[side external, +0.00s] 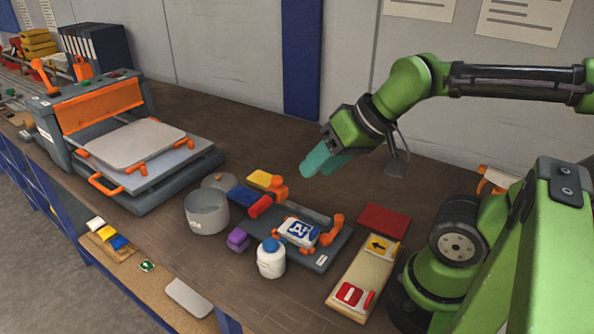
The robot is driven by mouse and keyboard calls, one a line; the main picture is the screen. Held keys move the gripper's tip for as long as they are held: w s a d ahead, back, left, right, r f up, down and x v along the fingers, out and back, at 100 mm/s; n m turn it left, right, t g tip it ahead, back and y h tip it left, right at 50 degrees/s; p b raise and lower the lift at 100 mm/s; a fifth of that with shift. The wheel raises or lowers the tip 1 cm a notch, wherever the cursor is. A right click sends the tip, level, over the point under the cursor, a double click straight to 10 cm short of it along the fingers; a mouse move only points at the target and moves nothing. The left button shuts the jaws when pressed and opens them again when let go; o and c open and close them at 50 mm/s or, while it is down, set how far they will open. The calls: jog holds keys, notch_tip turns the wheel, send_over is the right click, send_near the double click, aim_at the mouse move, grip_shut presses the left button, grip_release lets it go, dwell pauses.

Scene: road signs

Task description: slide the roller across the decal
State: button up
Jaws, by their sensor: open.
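My gripper (322,164) has teal fingers and hangs in the air above the back of the bench, empty and open, apart from everything on the bench. What looks like the roller (260,207), a red cylinder with an orange handle, lies at the left end of a dark plate. The blue and white decal (299,231) is on a small sign blank on that plate (321,258), with orange clamps beside it. The roller is to the left of the decal and apart from it.
A white bottle (271,262), a purple block (238,240) and a grey pot (207,214) stand in front and left of the plate. A tray (343,300) with yellow and red signs and a red pad (384,220) lie right. A large press (140,150) stands left.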

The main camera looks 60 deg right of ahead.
jog(key=shift+o, duration=1.5)
jog(key=shift+f, duration=0.25)
jog(key=m+g+h, duration=0.2)
jog(key=m+g, duration=0.3)
jog(key=g, duration=0.2)
send_over(277, 178)
notch_tip(277, 178, down, 16)
jog(key=shift+f, duration=0.15)
grip_shut()
